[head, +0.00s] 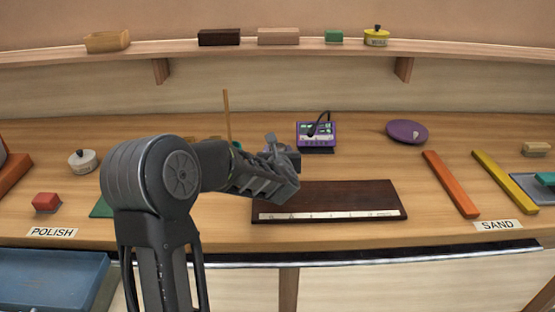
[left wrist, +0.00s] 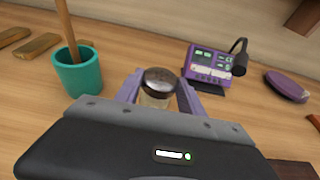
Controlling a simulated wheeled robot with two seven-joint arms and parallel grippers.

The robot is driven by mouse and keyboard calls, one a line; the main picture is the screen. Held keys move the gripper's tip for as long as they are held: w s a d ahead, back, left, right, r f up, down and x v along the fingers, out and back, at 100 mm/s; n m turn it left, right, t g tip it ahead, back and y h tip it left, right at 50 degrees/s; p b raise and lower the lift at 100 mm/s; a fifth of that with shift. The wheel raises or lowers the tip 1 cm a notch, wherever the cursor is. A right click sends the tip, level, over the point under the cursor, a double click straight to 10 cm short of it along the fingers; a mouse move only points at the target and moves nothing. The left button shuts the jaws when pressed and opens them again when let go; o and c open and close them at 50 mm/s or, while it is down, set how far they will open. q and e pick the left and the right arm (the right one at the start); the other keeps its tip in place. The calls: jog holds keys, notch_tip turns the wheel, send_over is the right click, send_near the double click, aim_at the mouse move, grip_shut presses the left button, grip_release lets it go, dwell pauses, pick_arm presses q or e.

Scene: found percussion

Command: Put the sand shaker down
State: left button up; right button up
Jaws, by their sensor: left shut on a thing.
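My left gripper (head: 284,155) reaches in from the left over the middle of the table, behind the dark board's back left corner. In the left wrist view its two purple fingers (left wrist: 157,92) are shut on a small clear jar with a dark lid and pale contents, which looks like the sand shaker (left wrist: 159,82). The shaker looks roughly upright. The gripper and arm hide it in the head view. I cannot tell whether its base touches the table. My right gripper is not in view.
A dark board (head: 340,194) with a white marked strip lies just in front. A purple meter (head: 317,132) stands behind, and a teal cup (left wrist: 78,74) with a stick stands left of the shaker. A purple disc (head: 402,130), an orange bar (head: 450,184) and a yellow bar (head: 503,180) lie right.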

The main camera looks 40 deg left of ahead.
pick_arm(q)
grip_shut()
notch_tip(320, 180, up, 10)
jog(key=shift+r+p, duration=0.1)
jog(key=shift+p, duration=0.25)
dwell(0.7)
